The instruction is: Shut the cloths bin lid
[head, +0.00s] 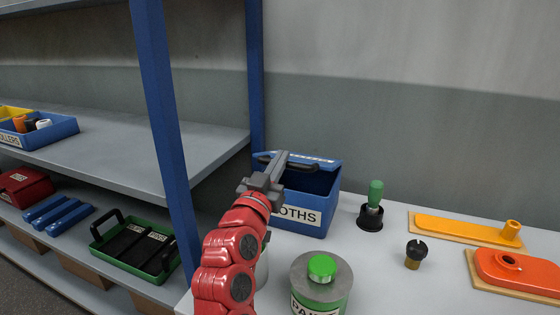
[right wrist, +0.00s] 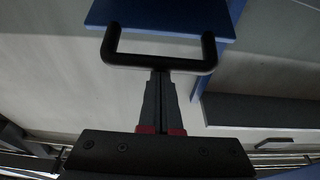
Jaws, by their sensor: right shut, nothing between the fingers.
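The blue cloths bin (head: 292,217) stands on the grey worktop with a label on its front, partly covered by my right arm. Its blue lid (head: 325,161) is raised at the back, so the bin is open. The lid also shows in the right wrist view (right wrist: 165,14), with its black bar handle (right wrist: 127,60). My right gripper (head: 283,156) is above the bin's left part, at the lid. Its closed fingers (right wrist: 160,75) are at the middle of the handle; whether they touch it I cannot tell. My left gripper is not in view.
A blue shelf post (head: 168,110) stands left of my right arm. A paint can (head: 322,282) with a green knob stands in front of the bin. A green-handled tool (head: 374,200), a black knob (head: 416,250) and orange parts (head: 460,229) are to the right.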

